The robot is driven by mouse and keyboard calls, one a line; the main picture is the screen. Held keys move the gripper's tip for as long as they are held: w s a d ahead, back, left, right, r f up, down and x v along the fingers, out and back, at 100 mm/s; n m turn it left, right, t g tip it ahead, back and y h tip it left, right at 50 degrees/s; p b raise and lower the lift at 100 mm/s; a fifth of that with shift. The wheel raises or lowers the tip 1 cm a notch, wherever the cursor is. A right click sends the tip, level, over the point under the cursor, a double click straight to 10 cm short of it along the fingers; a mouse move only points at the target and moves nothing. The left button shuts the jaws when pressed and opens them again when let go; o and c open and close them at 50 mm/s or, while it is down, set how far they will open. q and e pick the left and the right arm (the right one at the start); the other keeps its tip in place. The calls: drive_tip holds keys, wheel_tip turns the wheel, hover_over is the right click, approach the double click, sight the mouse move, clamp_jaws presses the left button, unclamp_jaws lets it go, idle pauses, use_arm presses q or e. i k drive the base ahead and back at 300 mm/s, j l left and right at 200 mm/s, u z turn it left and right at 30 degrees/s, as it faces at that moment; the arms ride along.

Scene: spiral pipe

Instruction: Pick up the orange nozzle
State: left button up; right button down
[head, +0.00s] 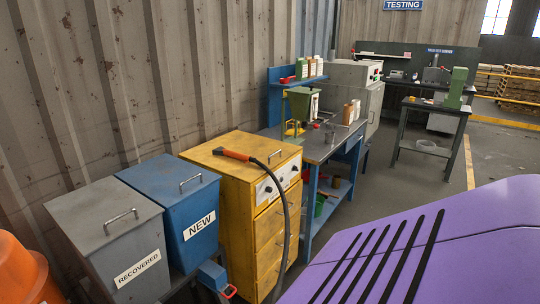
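The orange nozzle (232,154) lies on top of the yellow cabinet (223,170), near its back left part. A dark hose (284,205) runs from the nozzle across the cabinet top and hangs down over the front of its drawers. Neither of my grippers shows in the head view, and nothing is seen touching the nozzle.
A blue bin marked NEW (172,188) and a grey bin marked RECOVERED (100,215) stand left of the cabinet. An orange object (22,270) is at the lower left. A blue workbench (325,147) stands beyond the cabinet. A purple slotted surface (440,250) fills the lower right.

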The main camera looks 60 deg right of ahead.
sight(219, 151)
drive_tip(key=z, duration=1.6)
drive_tip(key=i+l+u, duration=0.1)
drive_tip(key=i+l, duration=0.15)
drive_tip(key=i+l+u, duration=0.1)
drive_tip(key=l, duration=0.3)
drive_tip(key=i+l+u, duration=0.1)
drive_tip(key=i+l, duration=0.2)
drive_tip(key=i+l+u, duration=0.1)
drive_tip(key=l, duration=0.35)
drive_tip(key=i+l+u, duration=0.1)
drive_tip(key=i+l, duration=0.2)
drive_tip(key=i+l+u, duration=0.1)
drive_tip(key=l, duration=0.35)
drive_tip(key=i+l+u, duration=0.1)
drive_tip(key=l, duration=0.35)
drive_tip(key=i+l+u, duration=0.1)
drive_tip(key=i+l, duration=0.15)
drive_tip(key=l, duration=0.15)
